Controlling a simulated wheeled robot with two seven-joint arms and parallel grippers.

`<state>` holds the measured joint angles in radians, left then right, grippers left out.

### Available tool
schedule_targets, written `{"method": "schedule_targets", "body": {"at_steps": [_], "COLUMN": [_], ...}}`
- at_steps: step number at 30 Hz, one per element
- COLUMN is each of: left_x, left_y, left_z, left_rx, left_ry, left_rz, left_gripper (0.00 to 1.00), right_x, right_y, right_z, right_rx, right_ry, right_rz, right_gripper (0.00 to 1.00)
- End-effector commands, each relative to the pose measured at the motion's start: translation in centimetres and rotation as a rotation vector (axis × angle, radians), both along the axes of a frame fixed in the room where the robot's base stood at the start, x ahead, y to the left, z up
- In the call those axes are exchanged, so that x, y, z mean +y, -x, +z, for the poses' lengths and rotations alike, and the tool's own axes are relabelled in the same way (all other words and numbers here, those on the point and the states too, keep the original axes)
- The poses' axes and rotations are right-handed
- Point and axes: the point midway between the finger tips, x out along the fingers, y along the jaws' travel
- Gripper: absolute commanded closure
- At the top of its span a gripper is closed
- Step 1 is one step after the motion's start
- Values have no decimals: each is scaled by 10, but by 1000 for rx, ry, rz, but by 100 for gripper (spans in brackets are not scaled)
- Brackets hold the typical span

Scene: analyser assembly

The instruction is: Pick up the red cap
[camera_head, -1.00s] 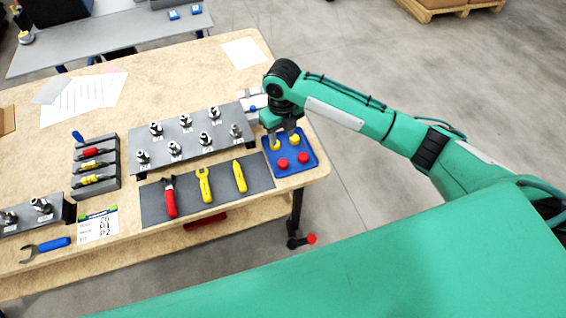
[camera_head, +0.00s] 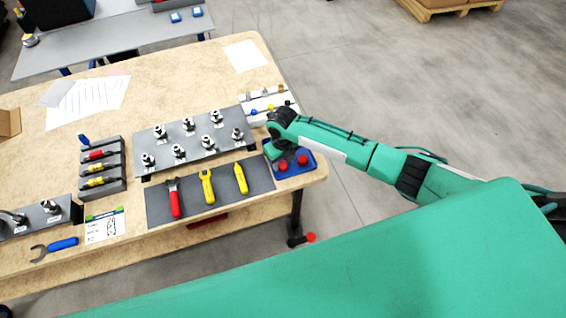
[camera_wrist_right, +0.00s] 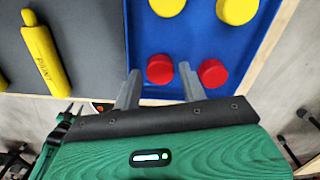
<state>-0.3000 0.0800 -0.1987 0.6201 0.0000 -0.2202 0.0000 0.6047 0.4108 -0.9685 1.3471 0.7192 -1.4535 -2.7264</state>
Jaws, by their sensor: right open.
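Two red caps lie on the blue tray (camera_head: 308,163) at the right end of the table. In the head view one red cap (camera_head: 282,166) is on the left and another red cap (camera_head: 302,160) on the right. In the right wrist view the left red cap (camera_wrist_right: 160,69) lies just beyond and between the fingertips of my right gripper (camera_wrist_right: 160,77). The right red cap (camera_wrist_right: 212,73) lies outside the fingers, to their right. The gripper is open and empty. Two yellow caps (camera_wrist_right: 167,6) (camera_wrist_right: 237,10) are on the same tray. My left gripper is not in view.
A dark mat (camera_head: 225,190) beside the tray holds red and yellow tools. A grey plate (camera_head: 192,140) with several metal fittings stands behind it. A white rack (camera_head: 268,103) with small parts is behind the tray.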

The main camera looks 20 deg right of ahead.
Motion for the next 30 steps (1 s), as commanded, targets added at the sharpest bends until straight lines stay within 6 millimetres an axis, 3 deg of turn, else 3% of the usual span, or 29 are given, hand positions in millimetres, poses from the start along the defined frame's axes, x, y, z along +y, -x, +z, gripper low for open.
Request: {"method": "schedule_targets", "body": {"at_steps": [10,15,25,30], "left_x": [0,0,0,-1], "left_y": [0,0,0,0], "left_z": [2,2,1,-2], "left_rx": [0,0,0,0], "left_ry": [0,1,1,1], "left_rz": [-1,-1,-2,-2], "left_gripper": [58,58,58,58], "right_x": [0,0,0,0], "right_y": [0,0,0,-1], "right_z": [-9,-9,-7,4], "right_rx": [0,0,-1,-3], "right_ry": [0,0,0,0], "right_rz": [1,1,0,0], "right_gripper": [58,90,90,90]}}
